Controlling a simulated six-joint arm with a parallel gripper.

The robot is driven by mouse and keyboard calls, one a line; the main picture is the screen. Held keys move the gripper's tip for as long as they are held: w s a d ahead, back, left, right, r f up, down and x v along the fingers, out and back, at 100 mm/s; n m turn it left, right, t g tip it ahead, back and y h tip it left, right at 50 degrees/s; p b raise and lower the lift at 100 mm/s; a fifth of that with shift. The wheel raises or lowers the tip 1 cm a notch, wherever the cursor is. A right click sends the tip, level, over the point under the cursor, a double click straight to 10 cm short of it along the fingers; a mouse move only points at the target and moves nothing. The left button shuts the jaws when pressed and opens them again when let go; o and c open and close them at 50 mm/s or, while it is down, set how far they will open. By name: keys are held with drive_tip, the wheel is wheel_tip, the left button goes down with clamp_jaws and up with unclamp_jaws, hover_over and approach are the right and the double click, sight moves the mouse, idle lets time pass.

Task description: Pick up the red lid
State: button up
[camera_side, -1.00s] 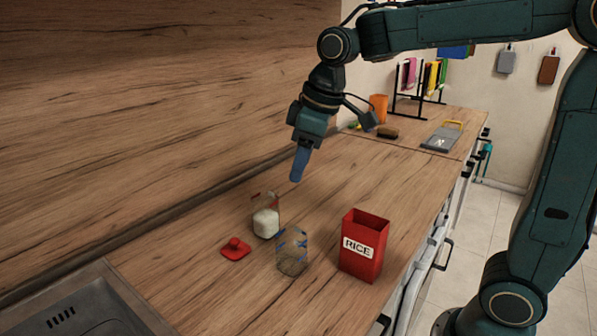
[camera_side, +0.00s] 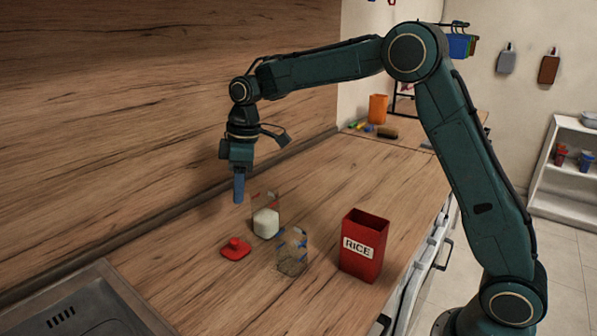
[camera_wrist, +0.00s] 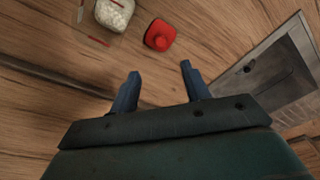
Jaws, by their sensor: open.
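The red lid (camera_side: 236,249) lies flat on the wooden counter with its round knob up. It stands apart from the jars, left of them in the side view. In the wrist view the red lid (camera_wrist: 159,35) is beyond the fingertips, near the top middle. My gripper (camera_side: 239,199) points down above the counter, higher than the lid and nearer the splashback. In the wrist view my gripper (camera_wrist: 160,70) shows two blue fingers spread apart with nothing between them.
A clear jar with white contents (camera_side: 266,222) and another clear jar (camera_side: 292,253) stand right of the lid. A red RICE box (camera_side: 363,246) is farther right. A metal sink (camera_side: 75,305) is at the lower left. Counter around the lid's left side is bare.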

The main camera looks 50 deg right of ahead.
drive_tip(key=shift+f, duration=0.1)
hover_over(235, 240)
drive_tip(key=shift+s+d+f, duration=0.1)
drive_tip(key=shift+d+f, duration=0.05)
drive_tip(key=shift+f, duration=1.25)
drive_tip(key=shift+s+d+f, duration=0.1)
drive_tip(key=shift+d+f, duration=0.05)
drive_tip(key=shift+f, duration=1.2)
drive_tip(key=shift+s+d+f, duration=0.1)
drive_tip(key=shift+d+f, duration=0.05)
drive_tip(key=shift+f, duration=1.25)
drive_tip(key=shift+w+a+f, duration=0.15)
drive_tip(key=shift+a+f, duration=0.05)
drive_tip(key=shift+f, duration=1.1)
drive_tip(key=shift+w+a+f, duration=0.15)
drive_tip(key=shift+f, duration=1.1)
drive_tip(key=c, duration=1)
